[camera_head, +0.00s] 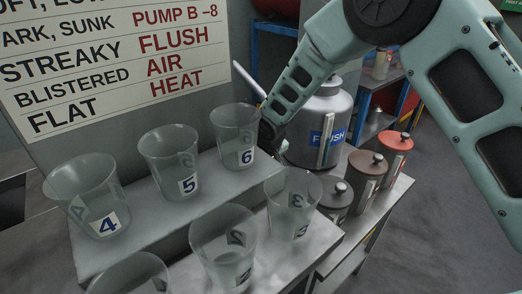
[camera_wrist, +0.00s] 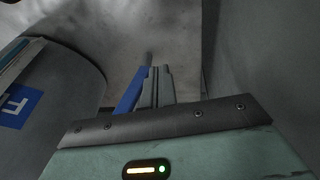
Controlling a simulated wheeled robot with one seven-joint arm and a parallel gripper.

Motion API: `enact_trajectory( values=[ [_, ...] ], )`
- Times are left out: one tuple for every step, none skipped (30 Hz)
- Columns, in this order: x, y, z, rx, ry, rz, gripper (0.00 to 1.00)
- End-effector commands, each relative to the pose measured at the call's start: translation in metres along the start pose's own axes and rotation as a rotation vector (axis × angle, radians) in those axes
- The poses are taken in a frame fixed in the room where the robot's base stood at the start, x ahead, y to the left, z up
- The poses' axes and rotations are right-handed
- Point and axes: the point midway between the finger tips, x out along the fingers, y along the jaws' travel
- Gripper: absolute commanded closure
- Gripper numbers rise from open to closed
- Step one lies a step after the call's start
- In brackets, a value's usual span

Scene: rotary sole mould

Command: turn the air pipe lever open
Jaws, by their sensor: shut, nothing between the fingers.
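My gripper (camera_wrist: 155,75) is shut and empty in the wrist view, its narrow fingers together. A blue strip (camera_wrist: 130,95) lies close against the left side of the fingers; it may be the air pipe lever, but I cannot tell, nor whether they touch. In the head view my gripper is low, between cup 6 (camera_head: 236,137) and the FLUSH tank (camera_head: 318,105), with its fingertips hidden. A pale slanted rod (camera_head: 248,80) shows behind cup 6; I cannot tell whether it belongs to the air pipe.
The grey FLUSH tank stands beside my gripper, and its curved side (camera_wrist: 60,85) fills the wrist view's left. Several clear numbered cups stand on a grey stepped stand (camera_head: 150,225). Lidded pots, including a red-lidded one (camera_head: 395,142), stand at right. A fault sign (camera_head: 110,60) is behind.

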Motion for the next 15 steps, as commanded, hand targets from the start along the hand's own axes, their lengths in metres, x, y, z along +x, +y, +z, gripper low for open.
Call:
enact_trajectory(
  values=[
    [0.0000, 0.0000, 0.0000, 0.000, 0.000, 0.000, 1.00],
    [0.0000, 0.0000, 0.0000, 0.000, 0.000, 0.000, 1.00],
    [0.0000, 0.0000, 0.0000, 0.000, 0.000, 0.000, 1.00],
    [-0.0001, 0.0000, -0.0001, 0.000, 0.000, 0.000, 1.00],
    [-0.0001, 0.0000, -0.0001, 0.000, 0.000, 0.000, 1.00],
    [-0.0001, 0.0000, -0.0001, 0.000, 0.000, 0.000, 1.00],
    [-0.0001, 0.0000, -0.0001, 0.000, 0.000, 0.000, 1.00],
    [-0.0001, 0.0000, -0.0001, 0.000, 0.000, 0.000, 1.00],
    [-0.0001, 0.0000, -0.0001, 0.000, 0.000, 0.000, 1.00],
    [-0.0001, 0.0000, -0.0001, 0.000, 0.000, 0.000, 1.00],
    [-0.0002, 0.0000, -0.0001, 0.000, 0.000, 0.000, 1.00],
    [-0.0008, 0.0000, -0.0002, 0.000, 0.000, 0.000, 1.00],
    [-0.0017, 0.0000, -0.0002, 0.000, 0.000, 0.000, 1.00],
    [-0.0033, 0.0001, -0.0003, 0.000, 0.001, 0.000, 1.00],
    [-0.0064, 0.0001, -0.0006, 0.000, 0.001, 0.000, 1.00]
  ],
)
